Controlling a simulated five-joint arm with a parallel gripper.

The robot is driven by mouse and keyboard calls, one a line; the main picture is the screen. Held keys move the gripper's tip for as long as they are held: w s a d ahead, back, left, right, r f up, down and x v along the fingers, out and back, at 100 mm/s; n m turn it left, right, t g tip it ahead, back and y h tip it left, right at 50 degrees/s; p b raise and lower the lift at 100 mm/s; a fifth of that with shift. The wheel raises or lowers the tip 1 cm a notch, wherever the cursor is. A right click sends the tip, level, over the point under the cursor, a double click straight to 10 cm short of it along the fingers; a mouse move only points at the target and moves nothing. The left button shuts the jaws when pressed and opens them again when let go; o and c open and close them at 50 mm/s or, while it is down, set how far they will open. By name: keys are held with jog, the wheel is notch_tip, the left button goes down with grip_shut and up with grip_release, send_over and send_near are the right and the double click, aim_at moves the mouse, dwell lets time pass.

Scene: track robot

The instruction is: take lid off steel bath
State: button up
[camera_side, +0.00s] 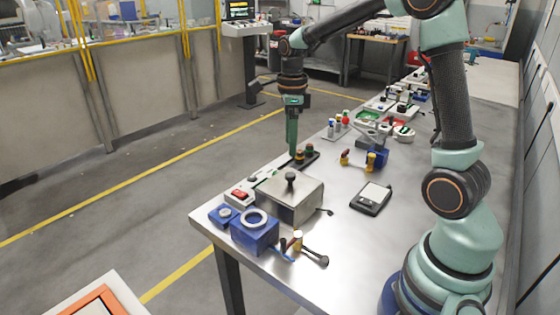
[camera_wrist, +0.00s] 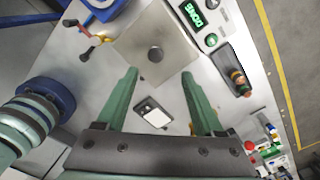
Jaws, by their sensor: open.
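The steel bath (camera_side: 290,212) is a square metal box near the front end of the bench. Its flat lid (camera_side: 272,186) lies on top, with a dark round knob (camera_side: 291,178) standing up from it. In the wrist view the lid (camera_wrist: 138,52) and its knob (camera_wrist: 155,54) show from above, just beyond my fingertips. My gripper (camera_side: 292,150) points down above the bench, behind the bath in the side view and higher than the knob. In the wrist view my gripper (camera_wrist: 158,75) has its two green fingers wide apart, with nothing between them.
A blue block with a white ring (camera_side: 254,232) stands in front of the bath. A black tray with coloured knobs (camera_side: 307,156) is close to my gripper. A switch box (camera_side: 240,194) sits left of the bath, and a black scale (camera_side: 371,198) to its right, with bare bench around it.

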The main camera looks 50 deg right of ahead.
send_over(290, 174)
jog(key=f, duration=0.4)
jog(key=shift+w+d+f, duration=0.2)
jog(key=shift+d+f, duration=0.1)
jog(key=shift+f, duration=0.05)
jog(key=shift+s+a+f, duration=0.15)
jog(key=shift+f, duration=1.2)
jog(key=shift+s+a+f, duration=0.1)
jog(key=shift+f, duration=1.25)
grip_shut()
